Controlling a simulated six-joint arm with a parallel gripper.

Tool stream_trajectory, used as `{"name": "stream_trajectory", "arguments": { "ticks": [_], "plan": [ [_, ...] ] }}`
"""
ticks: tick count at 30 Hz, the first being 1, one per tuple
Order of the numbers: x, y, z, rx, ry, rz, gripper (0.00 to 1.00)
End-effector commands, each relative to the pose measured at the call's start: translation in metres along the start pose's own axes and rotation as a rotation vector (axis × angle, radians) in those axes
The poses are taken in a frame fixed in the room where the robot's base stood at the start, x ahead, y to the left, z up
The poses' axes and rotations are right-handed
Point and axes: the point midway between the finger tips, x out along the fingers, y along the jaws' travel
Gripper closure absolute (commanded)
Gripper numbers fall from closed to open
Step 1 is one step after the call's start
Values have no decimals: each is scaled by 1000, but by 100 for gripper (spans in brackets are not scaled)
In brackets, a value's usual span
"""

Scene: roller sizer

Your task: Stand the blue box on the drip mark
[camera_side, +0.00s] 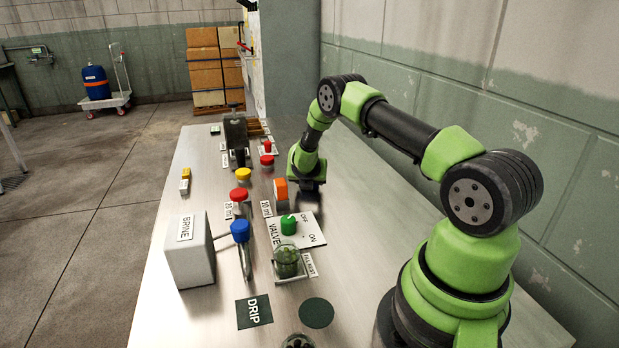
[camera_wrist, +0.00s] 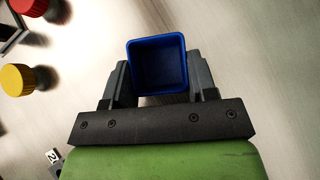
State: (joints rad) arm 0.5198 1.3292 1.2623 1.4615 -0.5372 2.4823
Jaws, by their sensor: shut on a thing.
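A blue open-topped box (camera_wrist: 158,90) sits between the two fingers of my gripper (camera_wrist: 158,68) in the wrist view, and the fingers are shut on its sides. The box looks empty. In the side view my gripper (camera_side: 312,186) is low over the middle of the bench; I cannot make out the box there. A dark green square lettered DRIP (camera_side: 245,314) lies flat at the near end of the bench. A plain dark green disc (camera_side: 316,313) lies just right of it. Both are bare and well apart from my gripper.
An orange block (camera_side: 280,188), a VALVE plate with a green knob (camera_side: 289,224) and a glass jar (camera_side: 287,262) stand between my gripper and the DRIP square. Left are a BRINE box (camera_side: 187,262) and red, yellow and blue knobs. The right of the bench is mostly clear.

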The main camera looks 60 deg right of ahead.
Motion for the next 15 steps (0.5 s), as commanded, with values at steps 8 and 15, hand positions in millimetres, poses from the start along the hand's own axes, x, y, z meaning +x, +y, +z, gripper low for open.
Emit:
{"name": "stream_trajectory", "arguments": {
  "ticks": [8,15],
  "plan": [
    [2,0,-2,0,1,0,22],
    [2,0,-2,0,1,0,22]
  ]
}}
